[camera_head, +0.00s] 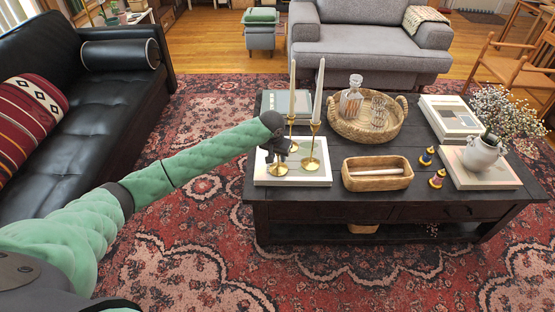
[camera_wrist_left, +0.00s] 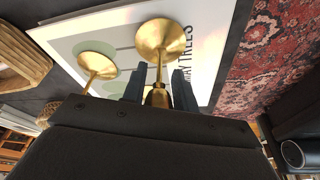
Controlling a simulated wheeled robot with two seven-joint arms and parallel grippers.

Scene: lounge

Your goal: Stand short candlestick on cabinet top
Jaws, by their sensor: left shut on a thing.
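The short brass candlestick (camera_head: 277,170) shows as a round base below my left gripper (camera_head: 277,154), over a white book on the dark coffee table. In the left wrist view its brass disc and stem (camera_wrist_left: 160,38) lie between the two fingers of the gripper (camera_wrist_left: 158,90), which is shut on it. The gripper hides its upper part in the head view. I cannot tell whether the base touches the book. I cannot pick out the cabinet top for certain. My right gripper is not in view.
Two taller brass candlesticks with white candles, a front one (camera_head: 311,162) and a rear one (camera_head: 292,147), stand close by. The coffee table (camera_head: 330,207) also holds a wicker tray (camera_head: 345,128), a wooden basket (camera_head: 376,184) and a vase (camera_head: 482,154). A black sofa (camera_head: 95,105) stands left; patterned rug is open between.

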